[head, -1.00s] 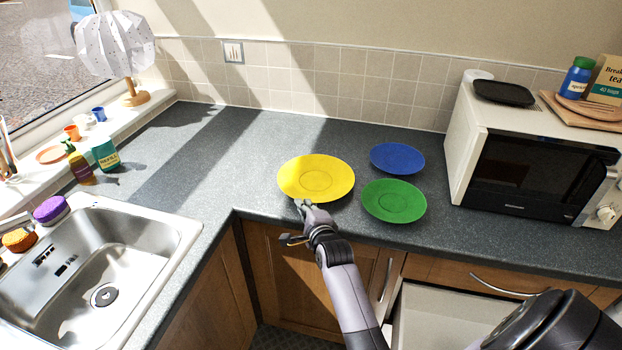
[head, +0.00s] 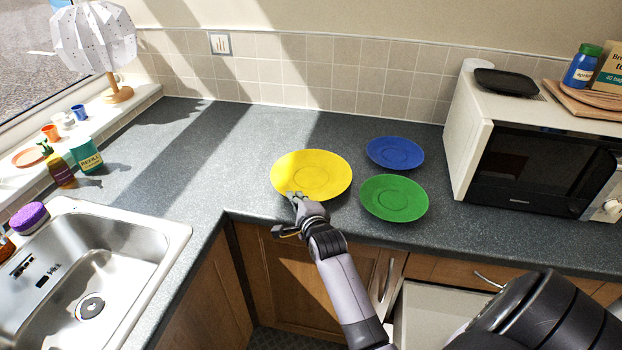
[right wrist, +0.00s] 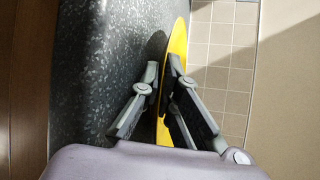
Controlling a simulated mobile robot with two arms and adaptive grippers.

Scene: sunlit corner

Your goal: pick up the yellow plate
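The yellow plate (head: 318,172) lies at the counter's front edge in the head view, left of two other plates. My right gripper (head: 294,197) is at its near left rim. In the right wrist view the plate (right wrist: 181,42) shows nearly edge-on, close to the counter, with a dark shadow beside it. The fingers of my right gripper (right wrist: 161,75) are close together, one on each side of the rim, and look shut on it. The dark finger pad hides the contact itself. My left gripper is not in view.
A green plate (head: 394,198) and a blue plate (head: 395,153) lie to the right. A microwave (head: 530,165) stands farther right, and a steel sink (head: 90,265) is at the left. An open drawer (head: 430,315) is below the counter. The counter behind the plate is clear.

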